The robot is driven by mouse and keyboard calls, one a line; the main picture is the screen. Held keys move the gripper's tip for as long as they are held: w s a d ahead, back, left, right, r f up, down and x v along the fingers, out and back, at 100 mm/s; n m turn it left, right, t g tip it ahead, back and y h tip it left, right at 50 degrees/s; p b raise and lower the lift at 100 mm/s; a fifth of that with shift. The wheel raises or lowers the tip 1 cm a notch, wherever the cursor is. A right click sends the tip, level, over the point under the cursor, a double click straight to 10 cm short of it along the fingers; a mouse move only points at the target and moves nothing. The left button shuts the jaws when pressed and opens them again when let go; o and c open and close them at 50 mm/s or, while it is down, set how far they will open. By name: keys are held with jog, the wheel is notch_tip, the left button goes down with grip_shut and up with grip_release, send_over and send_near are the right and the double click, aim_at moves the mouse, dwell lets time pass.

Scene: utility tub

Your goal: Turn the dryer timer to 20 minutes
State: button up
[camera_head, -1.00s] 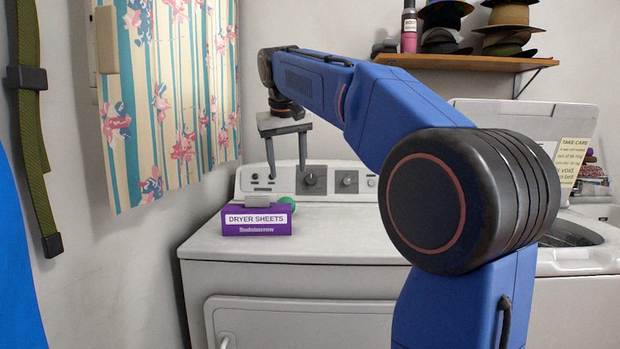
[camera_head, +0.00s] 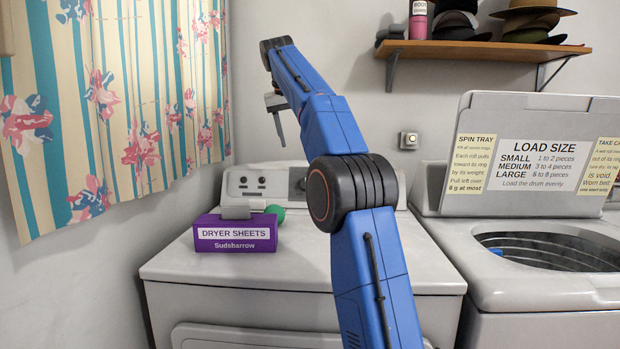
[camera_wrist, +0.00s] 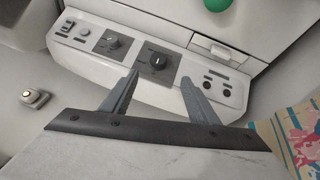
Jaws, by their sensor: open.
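The white dryer (camera_head: 300,265) has a control panel (camera_head: 240,182) at its back. In the wrist view the panel carries a large dark knob (camera_wrist: 158,62) with its pointer and markings too small to read. A second, smaller dark knob (camera_wrist: 113,42) sits to its left. My gripper (camera_wrist: 159,77) is open and empty, its two fingers spread to either side of the large knob in that picture, seemingly apart from it. In the head view my gripper (camera_head: 279,118) hangs above the panel, and my arm hides much of the panel's right part.
A purple dryer sheets box (camera_head: 236,234) stands on the dryer's top, with a green ball (camera_head: 275,213) behind it. An open washer (camera_head: 480,255) stands at the right. A wall switch (camera_head: 408,140) and a shelf (camera_head: 480,50) with hats are behind. A curtain (camera_head: 120,100) hangs left.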

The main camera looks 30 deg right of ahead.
jog(key=x, duration=1.7)
jog(key=shift+w+d+f, duration=0.1)
jog(key=shift+d+f, duration=0.1)
jog(key=shift+d, duration=0.15)
jog(key=shift+c, duration=0.3)
jog(key=c, duration=1)
